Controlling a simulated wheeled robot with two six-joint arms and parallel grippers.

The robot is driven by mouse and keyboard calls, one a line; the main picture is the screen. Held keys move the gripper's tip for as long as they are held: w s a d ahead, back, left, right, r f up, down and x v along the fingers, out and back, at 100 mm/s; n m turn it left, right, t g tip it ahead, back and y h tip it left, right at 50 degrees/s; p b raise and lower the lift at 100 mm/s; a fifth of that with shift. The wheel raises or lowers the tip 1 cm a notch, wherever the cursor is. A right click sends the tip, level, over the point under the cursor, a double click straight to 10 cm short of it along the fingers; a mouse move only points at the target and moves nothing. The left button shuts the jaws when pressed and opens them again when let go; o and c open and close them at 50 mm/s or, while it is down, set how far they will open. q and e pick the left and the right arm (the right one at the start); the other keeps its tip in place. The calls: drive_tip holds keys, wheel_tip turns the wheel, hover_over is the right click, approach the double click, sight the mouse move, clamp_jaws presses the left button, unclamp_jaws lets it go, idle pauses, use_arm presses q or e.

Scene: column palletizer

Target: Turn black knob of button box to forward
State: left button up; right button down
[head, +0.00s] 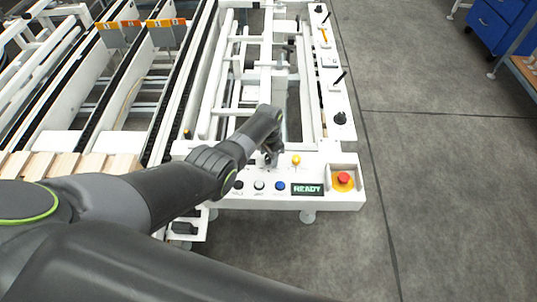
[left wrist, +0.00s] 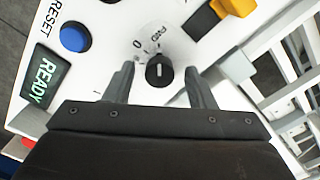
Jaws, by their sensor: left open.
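The black knob (left wrist: 159,72) of the button box is round, with a short white line running roughly up and down the picture in the left wrist view. Its dial plate above carries the marks "0" and "FWD"; I cannot tell for sure which mark the line points at. My left gripper (left wrist: 158,80) is open, with one finger on each side of the knob and a visible gap to both. In the head view my left gripper (head: 270,157) is over the white button box (head: 240,200), and hides the knob there. My right gripper is not in view.
The box front carries a blue button (head: 280,186), a green READY display (head: 307,189) and a red emergency button (head: 344,178). A yellow knob (head: 296,160) stands close to the right of the gripper.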

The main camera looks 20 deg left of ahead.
sight(268, 158)
use_arm(q)
drive_tip(key=shift+r+p, duration=0.35)
drive_tip(key=shift+r, duration=0.25)
wheel_tip(268, 158, up, 5)
drive_tip(key=shift+f+p, duration=0.1)
drive_tip(key=shift+p, duration=0.6)
wheel_tip(268, 158, up, 11)
drive_tip(key=shift+r+b, duration=0.2)
drive_tip(key=shift+b, duration=0.1)
